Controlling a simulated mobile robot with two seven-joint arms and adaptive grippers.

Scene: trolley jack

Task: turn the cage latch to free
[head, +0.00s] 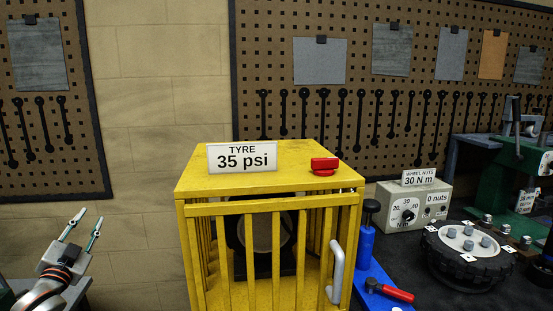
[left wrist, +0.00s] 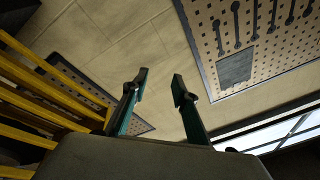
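The yellow cage (head: 255,207) stands in the middle of the head view, its barred door facing me. A red latch (head: 324,164) sits on the cage top near the front right corner. A grey door handle (head: 337,272) is on the right side of the door. My left gripper (head: 90,218) is at the lower left, well apart from the cage and latch, open and empty. In the left wrist view its two fingers (left wrist: 158,92) are spread with only wall behind them. Yellow cage bars (left wrist: 40,100) show at the left there. My right gripper is not in view.
A sign (head: 242,157) reading "TYRE 35 psi" stands on the cage top, left of the latch. A dark round thing is inside the cage. Right of the cage are a blue bottle-like tool (head: 366,240), a red-handled tool (head: 392,291), a dial box (head: 412,207) and a wheel (head: 466,262).

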